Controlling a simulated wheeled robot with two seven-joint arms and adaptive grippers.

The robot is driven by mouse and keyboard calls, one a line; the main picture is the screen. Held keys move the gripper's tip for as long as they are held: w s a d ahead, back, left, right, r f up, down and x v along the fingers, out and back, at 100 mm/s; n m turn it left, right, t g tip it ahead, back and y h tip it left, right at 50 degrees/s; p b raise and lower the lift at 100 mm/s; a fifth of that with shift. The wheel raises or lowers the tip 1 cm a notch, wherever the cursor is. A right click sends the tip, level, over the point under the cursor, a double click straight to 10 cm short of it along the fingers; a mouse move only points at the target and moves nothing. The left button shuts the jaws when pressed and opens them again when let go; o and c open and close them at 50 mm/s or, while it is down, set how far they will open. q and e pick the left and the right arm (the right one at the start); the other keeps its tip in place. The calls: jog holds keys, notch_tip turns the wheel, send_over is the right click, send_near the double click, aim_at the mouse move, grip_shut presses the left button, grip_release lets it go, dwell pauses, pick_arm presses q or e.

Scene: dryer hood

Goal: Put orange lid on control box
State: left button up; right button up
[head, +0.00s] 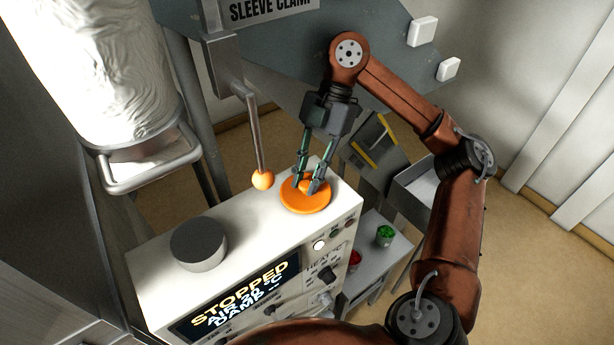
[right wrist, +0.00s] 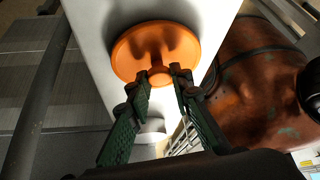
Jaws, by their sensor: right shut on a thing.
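The orange lid (head: 305,199) is a round disc with a small knob, at the right end of the top of the white control box (head: 150,270). It lies flat and looks to be on or just over the surface; I cannot tell if there is a gap. My right gripper (head: 308,187) reaches down from above and is shut on the lid's knob. In the right wrist view the lid (right wrist: 150,45) shows beyond the fingertips (right wrist: 165,72), with its knob between them. My left gripper is not in view.
A grey cylinder (head: 198,244) stands on the box's left part. A lever with an orange ball (head: 262,180) hangs close to the lid's left. A white padded sleeve form (head: 95,70) is at upper left. A small table (head: 378,252) with green and red items stands right of the box.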

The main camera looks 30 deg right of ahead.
jog(key=shift+w+a+f, duration=0.1)
jog(key=shift+w+f, duration=0.05)
jog(key=shift+f, duration=0.1)
jog(key=o, duration=0.6)
jog(key=shift+w, duration=0.1)
jog(key=shift+o, duration=0.9)
jog(key=shift+r, duration=0.25)
jog(key=shift+d+r, duration=0.2)
jog(key=shift+r, duration=0.1)
jog(key=v, duration=0.5)
jog(key=shift+r, duration=0.1)
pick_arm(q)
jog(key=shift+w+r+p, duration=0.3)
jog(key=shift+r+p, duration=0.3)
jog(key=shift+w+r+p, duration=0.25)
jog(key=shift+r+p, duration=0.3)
pick_arm(e)
jog(key=v, duration=0.6)
